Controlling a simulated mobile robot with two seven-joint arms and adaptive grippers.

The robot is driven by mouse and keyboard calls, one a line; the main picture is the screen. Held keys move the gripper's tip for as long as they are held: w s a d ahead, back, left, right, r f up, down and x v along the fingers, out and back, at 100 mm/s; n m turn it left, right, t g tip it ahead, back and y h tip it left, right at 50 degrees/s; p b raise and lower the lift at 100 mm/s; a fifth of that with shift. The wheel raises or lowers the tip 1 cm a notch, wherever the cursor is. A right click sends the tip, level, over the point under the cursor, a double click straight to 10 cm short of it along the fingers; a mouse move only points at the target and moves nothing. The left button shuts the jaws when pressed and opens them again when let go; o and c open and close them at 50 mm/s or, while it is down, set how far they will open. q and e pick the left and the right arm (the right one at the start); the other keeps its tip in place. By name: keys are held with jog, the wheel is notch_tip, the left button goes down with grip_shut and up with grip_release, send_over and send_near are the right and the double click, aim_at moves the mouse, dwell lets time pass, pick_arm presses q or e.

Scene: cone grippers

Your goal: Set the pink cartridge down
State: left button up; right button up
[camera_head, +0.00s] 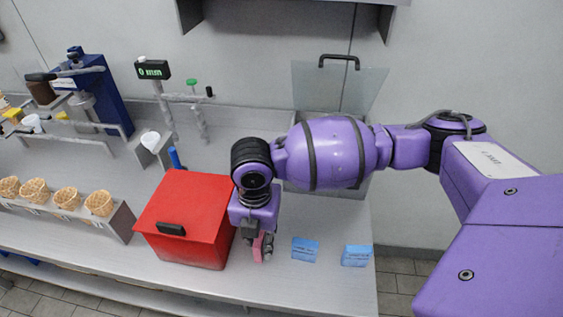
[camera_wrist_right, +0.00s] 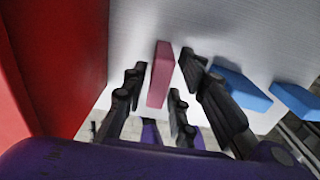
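The pink cartridge (camera_head: 257,248) stands upright on the metal counter (camera_head: 225,283), just right of the red box. It also shows in the right wrist view (camera_wrist_right: 160,74). My right gripper (camera_head: 259,241) is low over it, with a finger on either side. In the right wrist view the right gripper (camera_wrist_right: 163,78) is open, with gaps between its fingers and the cartridge. The cartridge's lower end is hard to make out. My left gripper is in neither view.
The red box (camera_head: 190,215) with a dark handle is close on the left. Two blue cartridges (camera_head: 305,250) (camera_head: 355,255) lie to the right, near the counter's right end. A clear panel (camera_head: 340,88) stands behind.

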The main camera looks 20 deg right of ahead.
jog(key=shift+o, duration=0.2)
jog(key=shift+r, duration=0.15)
notch_tip(320, 180, up, 12)
jog(key=shift+p, duration=0.45)
dwell(0.3)
